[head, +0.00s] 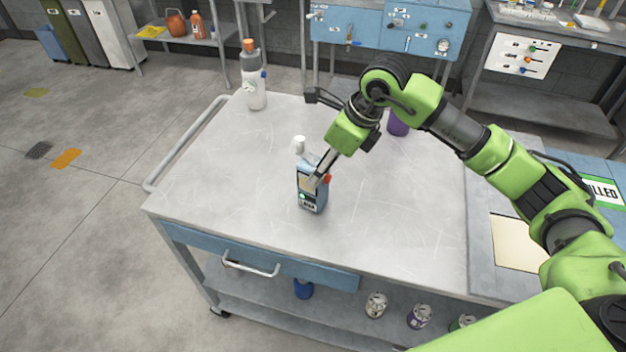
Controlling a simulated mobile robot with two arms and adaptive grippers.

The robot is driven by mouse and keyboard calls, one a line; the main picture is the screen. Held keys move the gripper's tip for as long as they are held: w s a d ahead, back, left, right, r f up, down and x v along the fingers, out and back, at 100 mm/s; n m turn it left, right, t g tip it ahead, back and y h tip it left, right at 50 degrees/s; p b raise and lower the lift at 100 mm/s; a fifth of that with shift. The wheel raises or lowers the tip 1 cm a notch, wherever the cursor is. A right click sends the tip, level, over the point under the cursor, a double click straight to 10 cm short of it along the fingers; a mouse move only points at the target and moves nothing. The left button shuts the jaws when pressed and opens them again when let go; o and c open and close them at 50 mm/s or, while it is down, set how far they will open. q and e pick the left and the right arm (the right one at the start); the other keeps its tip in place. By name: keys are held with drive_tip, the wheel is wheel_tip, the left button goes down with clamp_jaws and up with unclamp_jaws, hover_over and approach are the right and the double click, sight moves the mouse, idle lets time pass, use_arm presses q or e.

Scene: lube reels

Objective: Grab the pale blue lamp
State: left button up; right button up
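A pale blue, box-shaped item (309,200), which looks like the lamp, stands on the grey cart top (225,190). It has a dark label on its front and a small red part at its right. My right gripper (315,180) reaches down from the upper right, with its fingers at the upper part of the item and overlapping it in the picture. I cannot tell whether the fingers are closed on it. A small white piece (299,145) shows just behind its top. My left gripper is not in view.
A purple object (397,124) is partly hidden behind my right arm. Several cans, including one (376,305), are on the lower shelf. The cart top's left and front are clear.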

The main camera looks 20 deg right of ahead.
drive_tip(key=p+x, duration=0.1)
drive_tip(key=x, duration=0.1)
drive_tip(key=p+x, duration=0.1)
drive_tip(key=x, duration=0.2)
drive_tip(key=w+p+x, duration=0.1)
drive_tip(key=x, duration=0.2)
drive_tip(key=shift+s+d+r, duration=0.1)
drive_tip(key=shift+r, duration=0.05)
drive_tip(key=c, duration=1.5)
